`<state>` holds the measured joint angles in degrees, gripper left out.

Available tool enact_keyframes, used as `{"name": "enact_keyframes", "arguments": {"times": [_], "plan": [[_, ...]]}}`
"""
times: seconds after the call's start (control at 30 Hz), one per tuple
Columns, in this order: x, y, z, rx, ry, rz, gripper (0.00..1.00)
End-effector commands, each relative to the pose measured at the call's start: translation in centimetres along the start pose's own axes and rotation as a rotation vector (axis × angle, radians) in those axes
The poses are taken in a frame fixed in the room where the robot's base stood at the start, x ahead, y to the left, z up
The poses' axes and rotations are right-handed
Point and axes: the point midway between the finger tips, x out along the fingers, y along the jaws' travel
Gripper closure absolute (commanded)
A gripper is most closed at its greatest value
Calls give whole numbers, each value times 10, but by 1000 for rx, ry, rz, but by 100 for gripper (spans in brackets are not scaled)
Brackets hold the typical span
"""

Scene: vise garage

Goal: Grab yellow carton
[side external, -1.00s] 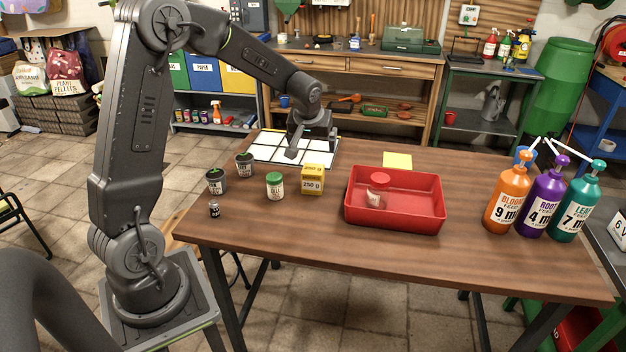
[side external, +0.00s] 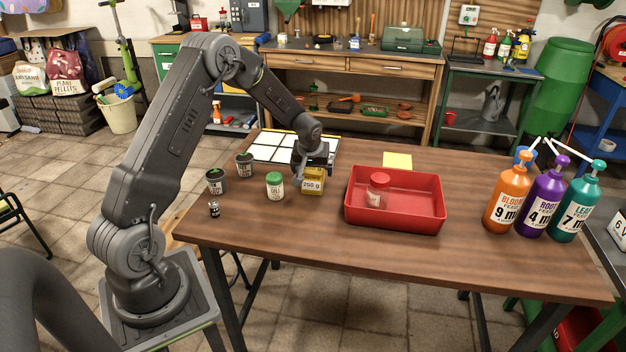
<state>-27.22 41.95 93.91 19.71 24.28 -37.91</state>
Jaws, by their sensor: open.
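The yellow carton (side external: 313,185), marked 250 g, stands upright on the wooden table, between the green-lidded jar and the red tray. My gripper (side external: 311,176) is open and points down at the carton. It is over the carton's top, with a finger showing at the carton's left side. The gripper hides the upper part of the carton. I cannot tell whether the fingers touch it.
A green-lidded jar (side external: 275,187) stands close left of the carton. Two dark pots (side external: 216,181) and a small bottle (side external: 214,209) stand farther left. The red tray (side external: 395,220) holds a red-lidded jar (side external: 377,190). A white grid panel (side external: 268,147) lies behind. The table's front is clear.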

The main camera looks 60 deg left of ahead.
Motion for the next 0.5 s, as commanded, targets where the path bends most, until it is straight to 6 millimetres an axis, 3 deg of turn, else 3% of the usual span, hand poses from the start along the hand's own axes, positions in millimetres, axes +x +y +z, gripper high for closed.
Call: {"name": "enact_keyframes", "arguments": {"times": [0.2, 0.5], "plan": [[31, -1, 0, 0, -2, 0, 4], [36, -1, -1, 1, 0, 1, 4]]}}
